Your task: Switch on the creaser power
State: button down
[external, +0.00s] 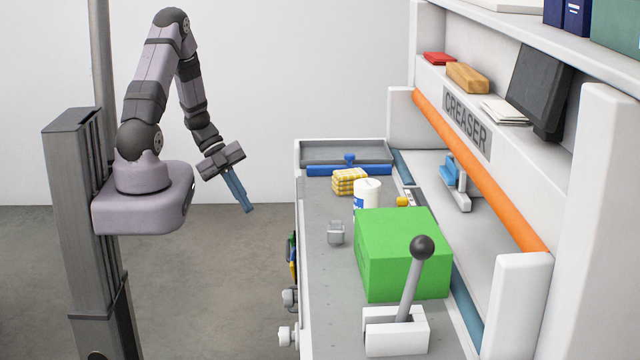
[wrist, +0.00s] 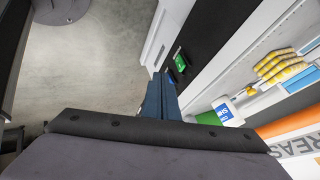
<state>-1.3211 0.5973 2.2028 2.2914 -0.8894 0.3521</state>
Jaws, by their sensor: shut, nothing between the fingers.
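The bench marked CREASER (external: 466,123) stands at the right in the external view. In the wrist view a small green part with a pale mark (wrist: 180,63) sits on the black strip of the bench front, just beyond my fingertips. It may be the power switch; its setting is too small to read. A dark small part (wrist: 171,77) is beside it. My gripper (external: 247,209) has blue fingers, shut and empty, pointing down, left of the bench and apart from it. The fingers also show in the wrist view (wrist: 161,97), partly covering the bench front.
White knobs (external: 288,336) stick out of the bench front. The floor between my base and the bench is clear.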

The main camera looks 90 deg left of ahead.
dwell(0.3)
jog(key=w+d+f+p, duration=0.2)
jog(key=w+d+f, duration=0.2)
jog(key=w+f, duration=0.3)
jog(key=shift+w, duration=0.95)
jog(key=shift+w+r+p, duration=0.2)
jog(key=shift+w+p, duration=0.1)
jog(key=shift+w, duration=0.05)
jog(key=shift+r, duration=0.15)
